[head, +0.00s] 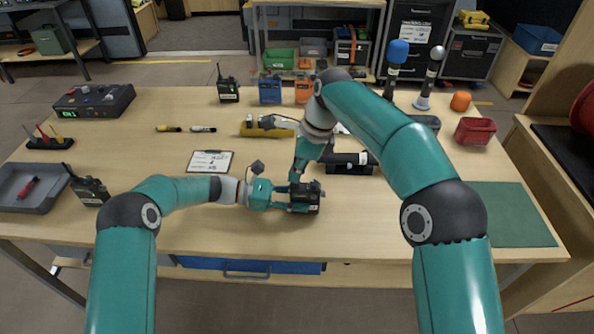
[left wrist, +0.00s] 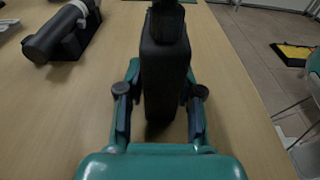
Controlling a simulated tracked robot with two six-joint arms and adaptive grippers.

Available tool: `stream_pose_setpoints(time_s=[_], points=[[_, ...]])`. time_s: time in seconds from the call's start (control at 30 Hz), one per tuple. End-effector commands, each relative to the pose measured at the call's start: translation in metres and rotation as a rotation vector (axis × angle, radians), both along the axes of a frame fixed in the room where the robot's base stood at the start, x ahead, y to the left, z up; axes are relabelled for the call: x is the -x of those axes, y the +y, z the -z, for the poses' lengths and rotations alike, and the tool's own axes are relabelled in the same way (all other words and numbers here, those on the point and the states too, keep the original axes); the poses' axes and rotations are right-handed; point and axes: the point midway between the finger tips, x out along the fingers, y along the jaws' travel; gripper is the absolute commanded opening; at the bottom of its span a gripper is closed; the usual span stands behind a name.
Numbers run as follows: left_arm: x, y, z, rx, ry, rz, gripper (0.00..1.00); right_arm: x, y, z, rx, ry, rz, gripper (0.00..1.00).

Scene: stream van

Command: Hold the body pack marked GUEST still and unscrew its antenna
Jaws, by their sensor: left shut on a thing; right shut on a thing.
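A black body pack (head: 306,198) is held just above or on the table near the front middle; any GUEST marking is too small to read. My left gripper (head: 290,197) is shut on its body from the left. In the left wrist view the dark pack (left wrist: 165,70) stands between the two fingers (left wrist: 160,95). My right gripper (head: 297,178) reaches down from above and is shut at the pack's upper left end. The antenna is hidden there by the fingers, so its thread cannot be seen.
Another body pack with antenna (head: 228,88) stands at the back, and one (head: 90,190) at the left by a grey tray (head: 28,200). A clipboard (head: 210,161) lies behind my left arm. A black microphone in a cradle (head: 350,168) lies just right. The front table strip is clear.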

Motion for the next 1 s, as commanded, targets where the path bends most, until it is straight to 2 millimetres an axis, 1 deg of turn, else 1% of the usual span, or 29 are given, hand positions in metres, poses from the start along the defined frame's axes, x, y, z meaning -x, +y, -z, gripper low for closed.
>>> stream_pose_setpoints(time_s=[0.07,0.23,0.33,0.43,0.63,0.67,0.7,0.77,0.8,1.0], points=[[0.0001,-0.0001,0.0003,0.000,0.000,0.000,0.00,-0.0005,0.0002,0.0007,0.000,0.001,-0.042,0.00],[0.0000,0.0000,0.0002,0.000,0.000,0.000,0.00,-0.0010,0.0003,0.0013,0.000,0.000,-0.229,0.00],[0.0000,0.0000,0.0001,0.000,0.000,0.000,0.00,-0.0009,0.0003,0.0008,0.000,-0.001,-0.305,0.00],[0.0000,0.0000,0.0002,0.000,0.000,0.000,0.00,-0.0002,-0.0001,0.0001,0.000,0.000,-0.338,0.00],[0.0000,0.0000,0.0002,0.000,0.000,0.000,0.00,0.0001,-0.0002,0.0000,0.000,0.000,-0.342,0.00],[0.0000,0.0000,0.0003,0.000,0.000,0.000,0.00,0.0001,-0.0002,0.0000,0.000,0.000,-0.342,0.09],[0.0000,0.0000,0.0003,0.000,0.000,0.000,0.00,0.0001,-0.0002,0.0000,0.000,0.001,-0.341,0.16],[0.0000,0.0000,0.0003,0.000,0.000,0.000,0.00,0.0001,-0.0002,0.0000,0.000,0.001,-0.341,0.26],[0.0001,0.0001,0.0003,0.000,0.001,0.000,0.00,0.0001,-0.0001,-0.0001,0.000,0.001,-0.341,0.27],[0.0001,0.0001,0.0003,0.000,0.001,0.000,0.00,0.0000,-0.0001,-0.0001,0.000,0.001,-0.340,0.27]])
